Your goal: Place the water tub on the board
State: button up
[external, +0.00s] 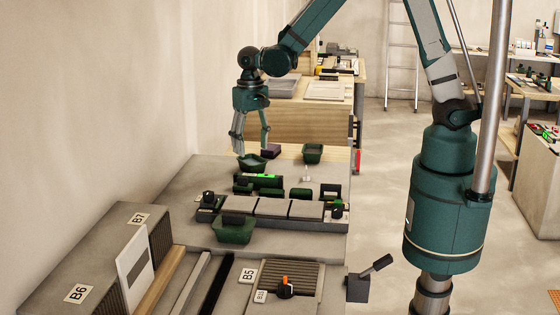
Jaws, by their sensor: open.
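Several dark green tubs stand on the grey worktop. One tub (252,165) is at the far left of it, another tub (312,153) is to its right, and a larger tub (233,231) is near the front. I cannot tell which is the water tub, as their contents are too small to make out. My gripper (252,147) points down with its fingers apart, just above the far-left tub; whether they touch its rim is unclear. A dark board-like rail (318,218) carries a row of grey tiles across the worktop; no separate board is clearly identifiable.
A green level (259,183) with a bright green patch lies behind the tile row. A purple-dark block (271,150) is right of my gripper. Labelled bins, a leaning white tile (134,268) and long strips are at the front left. The worktop's left side (185,190) is clear.

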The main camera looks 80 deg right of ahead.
notch_tip(320, 180, up, 6)
dwell(0.5)
jog(key=shift+r, duration=0.1)
dwell(0.4)
jog(key=s+a+r+n+t, duration=0.3)
jog(key=s+a+r+n, duration=0.1)
jog(key=s+r, duration=0.7)
jog(key=s+a+r+n+t, duration=0.1)
jog(key=s+r+n+t, duration=0.1)
jog(key=s, duration=0.5)
jog(key=s+a+r+n+t, duration=0.2)
jog(key=s+r+n, duration=0.1)
jog(key=s, duration=0.4)
jog(key=shift+r, duration=0.4)
